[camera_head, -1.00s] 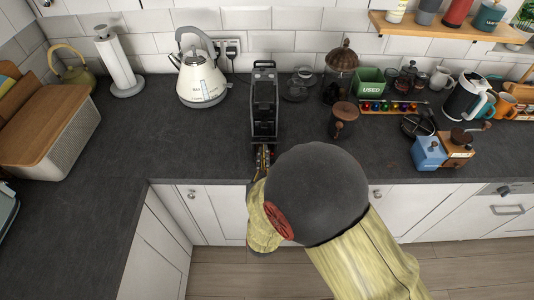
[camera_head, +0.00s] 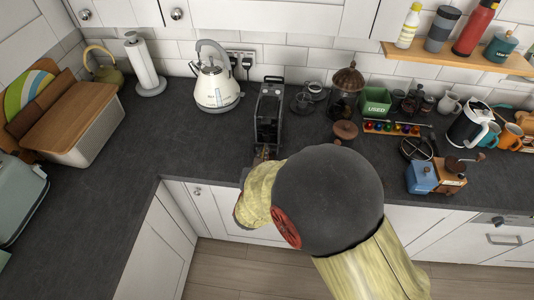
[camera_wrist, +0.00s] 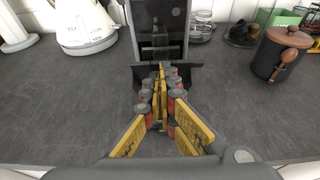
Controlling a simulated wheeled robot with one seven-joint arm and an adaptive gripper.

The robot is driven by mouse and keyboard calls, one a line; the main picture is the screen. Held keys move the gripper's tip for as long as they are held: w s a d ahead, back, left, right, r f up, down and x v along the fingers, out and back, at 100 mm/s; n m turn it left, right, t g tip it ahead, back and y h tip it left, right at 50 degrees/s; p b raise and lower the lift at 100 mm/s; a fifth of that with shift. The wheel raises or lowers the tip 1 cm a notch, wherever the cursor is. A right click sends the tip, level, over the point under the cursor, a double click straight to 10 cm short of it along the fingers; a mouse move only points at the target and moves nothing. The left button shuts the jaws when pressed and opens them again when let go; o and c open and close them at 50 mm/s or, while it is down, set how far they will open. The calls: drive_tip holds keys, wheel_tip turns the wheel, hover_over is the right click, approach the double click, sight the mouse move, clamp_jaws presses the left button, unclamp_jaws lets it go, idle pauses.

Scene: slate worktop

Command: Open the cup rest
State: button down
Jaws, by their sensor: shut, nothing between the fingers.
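The coffee machine (camera_head: 269,112), dark and narrow, stands upright on the worktop near the middle of the head view. In the wrist view its lower front (camera_wrist: 160,20) shows a spout and a grated strip. A dark plate at its foot (camera_wrist: 188,73), which looks like the cup rest, spreads to both sides of my fingertips. My gripper (camera_wrist: 161,70), with yellow fingers, is shut and empty at the front of this plate. It also shows low before the machine in the head view (camera_head: 263,153). The fingers hide the plate's middle; I cannot tell whether they touch it.
A cream kettle (camera_head: 215,82) stands left of the machine. Glass cups (camera_head: 304,101), a brown-lidded canister (camera_head: 345,132) and a green box (camera_head: 376,102) are to its right.

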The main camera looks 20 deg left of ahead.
drive_tip(key=shift+w+r, duration=0.15)
drive_tip(key=shift+w, duration=0.15)
drive_tip(key=shift+r, duration=0.1)
idle(0.3)
drive_tip(key=shift+a, duration=0.1)
